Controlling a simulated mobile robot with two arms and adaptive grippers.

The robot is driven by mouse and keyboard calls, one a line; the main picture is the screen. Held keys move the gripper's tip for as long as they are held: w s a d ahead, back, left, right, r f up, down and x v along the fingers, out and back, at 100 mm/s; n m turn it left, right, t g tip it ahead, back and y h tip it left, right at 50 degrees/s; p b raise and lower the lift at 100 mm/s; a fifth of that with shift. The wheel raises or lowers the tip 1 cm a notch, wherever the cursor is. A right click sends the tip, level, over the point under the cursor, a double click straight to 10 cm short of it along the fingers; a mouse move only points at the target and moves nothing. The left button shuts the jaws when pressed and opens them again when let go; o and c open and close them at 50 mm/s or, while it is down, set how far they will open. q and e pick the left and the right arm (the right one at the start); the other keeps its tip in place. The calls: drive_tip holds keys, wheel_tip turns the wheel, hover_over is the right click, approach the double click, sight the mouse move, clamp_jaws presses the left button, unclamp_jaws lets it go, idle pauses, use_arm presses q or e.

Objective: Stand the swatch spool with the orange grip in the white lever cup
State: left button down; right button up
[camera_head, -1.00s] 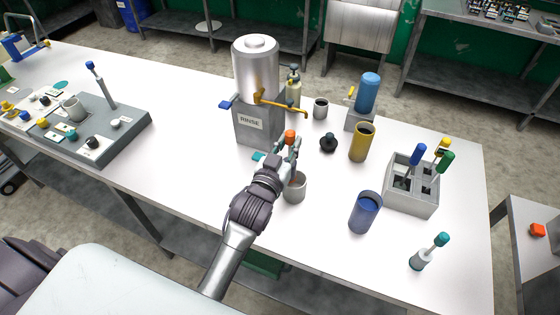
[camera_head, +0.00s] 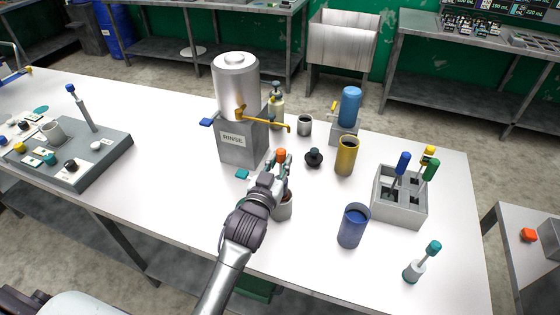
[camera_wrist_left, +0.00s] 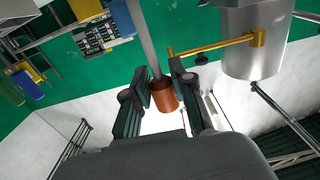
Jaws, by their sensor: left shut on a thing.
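My left gripper (camera_head: 279,167) is shut on the swatch spool, whose orange grip (camera_head: 281,155) shows at the fingertips in the head view. The left wrist view shows an orange-brown cylinder (camera_wrist_left: 164,97) between the fingers. A pale grey cup (camera_head: 285,209) is just below the hand, partly hidden by it, with something brownish at its mouth. I cannot tell whether the spool's lower end is in it. A whitish cup (camera_head: 53,133) stands on the grey board at far left, near a blue-knobbed post (camera_head: 82,110). I cannot tell for certain which cup is the white lever cup. My right gripper is out of view.
The RINSE drum (camera_head: 237,85) with its yellow lever stands behind the hand. A dark stopper (camera_head: 314,158), a yellow cup (camera_head: 346,157), a blue cup (camera_head: 353,226) and a grey spool rack (camera_head: 399,212) are to the right.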

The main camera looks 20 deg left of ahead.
use_arm(q)
drive_tip(key=shift+f+b, duration=1.5)
drive_tip(key=shift+f, duration=1.65)
drive_tip(key=c, duration=0.9)
unclamp_jaws()
drive_tip(key=shift+a, duration=0.1)
drive_tip(key=s, duration=1.2)
drive_tip(key=shift+a, duration=0.15)
